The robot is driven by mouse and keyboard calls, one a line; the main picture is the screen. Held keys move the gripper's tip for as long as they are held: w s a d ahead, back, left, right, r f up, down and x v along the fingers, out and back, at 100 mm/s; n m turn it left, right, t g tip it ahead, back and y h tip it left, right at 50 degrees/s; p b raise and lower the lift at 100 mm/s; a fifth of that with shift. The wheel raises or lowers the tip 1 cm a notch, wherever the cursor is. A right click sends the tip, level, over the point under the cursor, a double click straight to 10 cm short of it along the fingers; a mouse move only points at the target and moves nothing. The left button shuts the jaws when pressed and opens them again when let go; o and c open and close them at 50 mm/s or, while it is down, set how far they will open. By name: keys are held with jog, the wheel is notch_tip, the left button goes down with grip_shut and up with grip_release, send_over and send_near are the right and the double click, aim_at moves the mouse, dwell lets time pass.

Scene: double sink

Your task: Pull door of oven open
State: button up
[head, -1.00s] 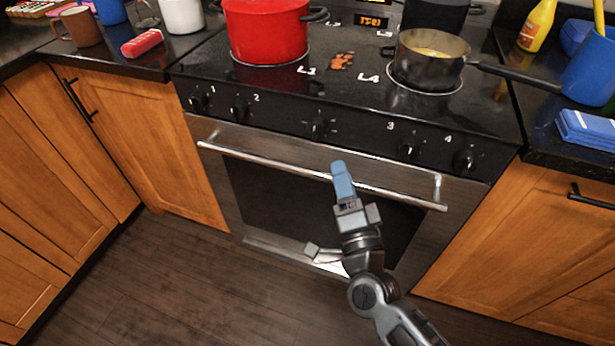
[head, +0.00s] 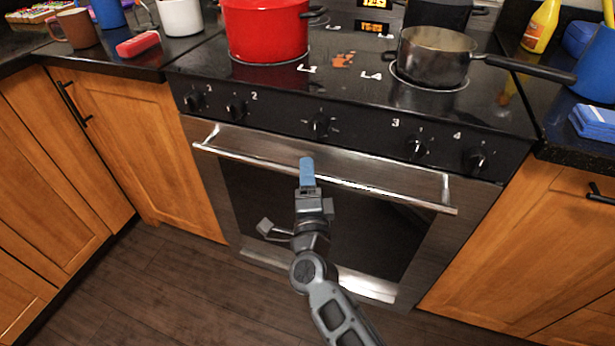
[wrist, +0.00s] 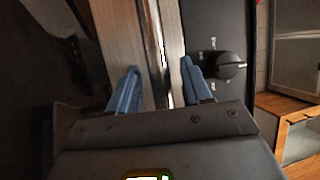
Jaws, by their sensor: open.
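The oven door (head: 232,200) is shut, with a dark window in a steel frame. Its long silver handle (head: 400,195) runs across the top of the door. My gripper (head: 307,168) is at the middle of the handle, its blue fingertip overlapping the bar in the head view. In the wrist view my gripper (wrist: 161,80) is open, with one blue finger on each side of the handle (wrist: 155,40). The bar lies between the fingers with gaps beside it. Whether a finger touches it I cannot tell.
Above the door is a black panel with several knobs (head: 319,125). A red pot (head: 265,32) and a grey saucepan (head: 433,62) stand on the cooktop. Wooden cabinets (head: 140,150) flank the oven. The dark floor (head: 180,285) in front is clear.

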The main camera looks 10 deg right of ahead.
jog(key=shift+w+d+r, duration=0.1)
jog(key=shift+w, duration=0.3)
grip_shut()
dwell(0.4)
